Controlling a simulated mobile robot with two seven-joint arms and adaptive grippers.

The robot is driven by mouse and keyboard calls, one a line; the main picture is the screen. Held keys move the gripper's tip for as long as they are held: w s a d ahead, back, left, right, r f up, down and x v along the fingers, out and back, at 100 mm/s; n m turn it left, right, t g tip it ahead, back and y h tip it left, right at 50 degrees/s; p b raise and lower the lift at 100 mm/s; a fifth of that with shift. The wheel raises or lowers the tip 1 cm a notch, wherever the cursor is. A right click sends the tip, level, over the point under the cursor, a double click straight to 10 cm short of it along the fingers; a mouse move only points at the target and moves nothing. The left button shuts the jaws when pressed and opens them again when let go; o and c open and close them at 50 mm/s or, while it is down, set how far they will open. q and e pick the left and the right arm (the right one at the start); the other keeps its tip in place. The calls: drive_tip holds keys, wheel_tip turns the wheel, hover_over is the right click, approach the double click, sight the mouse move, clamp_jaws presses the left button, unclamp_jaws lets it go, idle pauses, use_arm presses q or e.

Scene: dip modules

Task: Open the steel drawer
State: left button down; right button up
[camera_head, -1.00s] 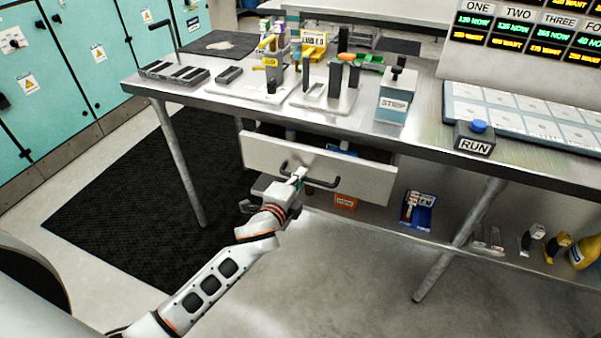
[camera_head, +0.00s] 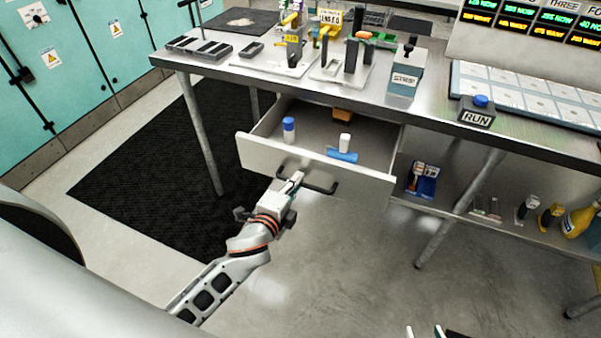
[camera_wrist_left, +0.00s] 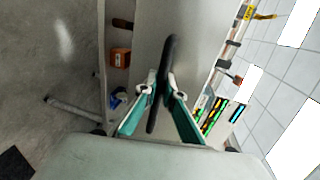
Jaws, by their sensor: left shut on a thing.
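The steel drawer (camera_head: 262,156) under the bench is pulled out, and its inside shows in the head view. Its dark bar handle (camera_head: 318,187) runs along the front panel. My left gripper (camera_head: 293,181) is shut on the handle, near the left part of the bar. In the left wrist view the gripper (camera_wrist_left: 160,92) has the dark handle (camera_wrist_left: 163,85) between its fingers. My right gripper cannot be made out clearly; only small white and dark tips (camera_head: 432,332) show at the bottom edge of the head view.
In the drawer are a blue-and-white bottle (camera_head: 289,130), a white-and-blue item (camera_head: 343,148) and an orange item (camera_head: 342,115). The steel bench (camera_head: 440,115) above holds racks, a STOP box (camera_head: 404,80) and a RUN button (camera_head: 477,112). A lower shelf (camera_head: 505,226) holds several items. The floor in front is clear.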

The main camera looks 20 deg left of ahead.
use_arm(q)
drive_tip(key=shift+s, duration=0.7)
drive_tip(key=c, duration=2.2)
unclamp_jaws()
drive_tip(key=shift+o, duration=0.2)
drive_tip(key=v, duration=1.2)
